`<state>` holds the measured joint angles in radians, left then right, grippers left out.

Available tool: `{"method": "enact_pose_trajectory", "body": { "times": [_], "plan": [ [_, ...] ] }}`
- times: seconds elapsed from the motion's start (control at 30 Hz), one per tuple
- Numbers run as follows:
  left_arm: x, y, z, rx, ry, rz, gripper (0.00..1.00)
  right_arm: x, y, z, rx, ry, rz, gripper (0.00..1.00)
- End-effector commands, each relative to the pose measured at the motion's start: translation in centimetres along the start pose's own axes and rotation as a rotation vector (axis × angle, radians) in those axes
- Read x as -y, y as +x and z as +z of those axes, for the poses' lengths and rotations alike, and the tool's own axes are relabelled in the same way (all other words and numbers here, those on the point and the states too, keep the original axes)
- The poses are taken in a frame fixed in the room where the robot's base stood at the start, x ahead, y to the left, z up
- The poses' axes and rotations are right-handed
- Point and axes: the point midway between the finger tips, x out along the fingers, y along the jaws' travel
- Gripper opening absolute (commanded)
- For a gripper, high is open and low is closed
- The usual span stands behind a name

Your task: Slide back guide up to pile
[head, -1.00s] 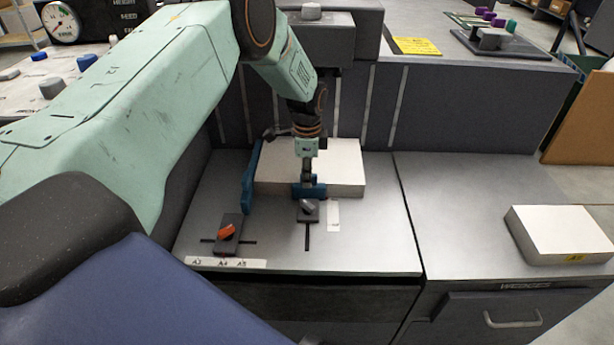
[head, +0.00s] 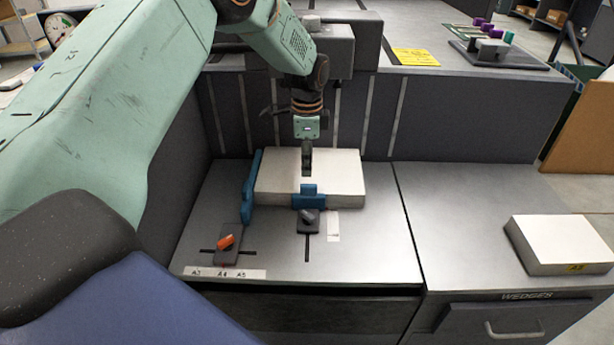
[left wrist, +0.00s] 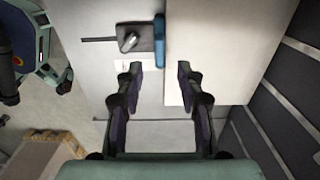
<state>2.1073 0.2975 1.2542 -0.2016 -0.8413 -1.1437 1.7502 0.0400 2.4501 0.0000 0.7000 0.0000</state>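The white paper pile (head: 335,178) lies on the grey metal feed table. The blue back guide (head: 309,199) stands at the pile's near edge and appears to touch it, with a dark block and grey lever (head: 309,216) on a slot in front. In the left wrist view the guide (left wrist: 159,42) sits against the side of the pile (left wrist: 210,40). My left gripper (head: 307,165) is raised over the pile, apart from the guide. In the left wrist view its fingers (left wrist: 157,80) are spread with nothing between them. My right gripper is not in view.
A blue side guide (head: 250,188) stands along the pile's left edge. Its block with an orange lever (head: 227,241) sits by the size label strip (head: 225,272). Another white stack (head: 562,242) lies on the right-hand top. A dark upright panel (head: 450,125) rises behind the table.

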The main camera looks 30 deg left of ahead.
Motion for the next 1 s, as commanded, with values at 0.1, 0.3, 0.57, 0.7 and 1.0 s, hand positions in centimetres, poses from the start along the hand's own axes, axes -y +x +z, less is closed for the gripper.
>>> {"method": "enact_pose_trajectory", "body": {
  "times": [0.1, 0.3, 0.57, 0.7, 1.0],
  "plan": [
    [0.1, -2.1, 0.0, -0.001, 0.0, -0.003, 0.38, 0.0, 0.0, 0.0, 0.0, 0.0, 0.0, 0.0],
    [0.0, -3.8, 0.0, 0.0, 0.0, -0.001, 0.38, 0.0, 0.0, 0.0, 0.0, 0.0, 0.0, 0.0],
    [0.0, -4.0, 0.0, 0.001, -0.001, 0.001, 0.38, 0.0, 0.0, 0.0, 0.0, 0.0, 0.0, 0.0],
    [0.0, -4.0, 0.0, 0.0, -0.001, 0.0, 0.38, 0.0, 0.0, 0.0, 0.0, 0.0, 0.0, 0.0],
    [0.0, -4.0, 0.0, 0.0, -0.001, 0.0, 0.38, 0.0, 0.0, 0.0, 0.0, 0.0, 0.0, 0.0]
  ]
}}
